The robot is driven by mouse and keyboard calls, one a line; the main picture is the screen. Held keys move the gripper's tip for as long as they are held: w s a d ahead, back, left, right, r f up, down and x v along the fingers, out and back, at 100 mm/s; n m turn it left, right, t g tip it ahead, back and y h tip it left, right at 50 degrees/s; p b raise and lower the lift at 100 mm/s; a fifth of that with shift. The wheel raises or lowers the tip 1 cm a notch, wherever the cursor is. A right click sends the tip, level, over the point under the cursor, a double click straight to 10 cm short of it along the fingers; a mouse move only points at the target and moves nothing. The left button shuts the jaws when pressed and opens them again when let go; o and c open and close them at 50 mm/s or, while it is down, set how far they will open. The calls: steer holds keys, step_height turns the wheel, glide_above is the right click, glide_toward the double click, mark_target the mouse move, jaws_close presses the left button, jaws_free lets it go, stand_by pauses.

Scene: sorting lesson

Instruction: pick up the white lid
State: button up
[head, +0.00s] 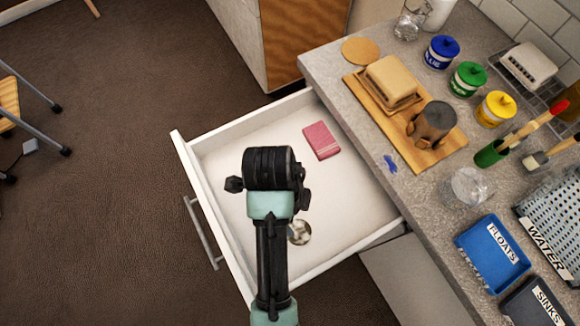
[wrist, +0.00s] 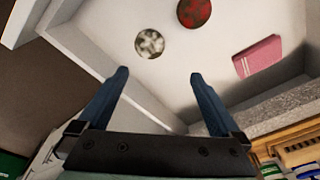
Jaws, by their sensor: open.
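A round, mottled white and dark disc, which looks like the white lid (wrist: 150,43), lies on the floor of the open drawer. It also shows in the head view (head: 300,232), just right of my arm and partly covered by it. My gripper (wrist: 156,77) is open and empty over the drawer. In the wrist view the disc appears beyond the fingertips, between their lines and apart from them. In the head view my fingers are hidden by the arm.
The counter (head: 335,75) on the right carries a board (head: 440,152), blue, green and yellow jars, glasses and labelled trays. Drawer walls surround the discs.

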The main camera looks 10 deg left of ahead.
glide_above(298, 232)
steer(key=shift+g, duration=0.4)
steer(key=f, duration=0.7)
steer(key=shift+w+a+f, duration=0.15)
steer(key=shift+a+f, duration=0.15)
steer(key=shift+f, duration=0.1)
steer(key=shift+d+f, duration=0.2)
steer(key=shift+f, duration=2.75)
steer(key=c, duration=1.2)
